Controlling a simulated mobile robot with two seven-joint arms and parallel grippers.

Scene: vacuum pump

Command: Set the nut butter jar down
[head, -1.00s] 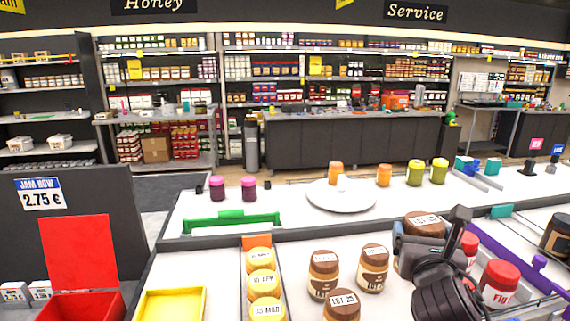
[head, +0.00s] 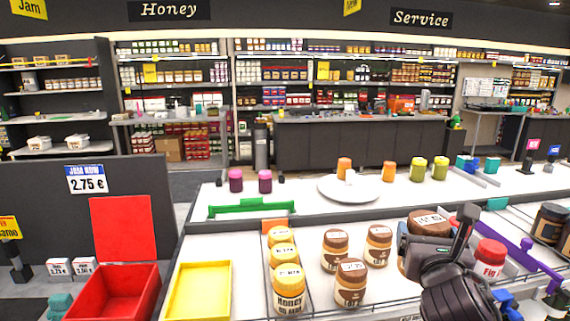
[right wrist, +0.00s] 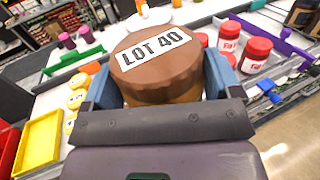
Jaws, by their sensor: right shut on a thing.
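The nut butter jar (head: 430,220), with a brown lid, is held between the fingers of my right gripper (head: 425,243). In the right wrist view the jar's lid (right wrist: 150,75), labelled LOT 40, fills the space between the blue-grey fingers (right wrist: 160,85). The gripper is shut on it. The jar is over the right part of the white counter (head: 310,292). The gripper hides most of its body in the head view, and I cannot tell whether its base touches anything. My left gripper is not in view.
Several brown-lidded jars (head: 351,285) stand left of the held jar, beside a row of yellow-lidded honey jars (head: 288,290). Red-lidded jars (head: 489,255) and a purple divider (head: 525,258) are at right. A yellow tray (head: 200,290) and red bin (head: 115,300) are at left.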

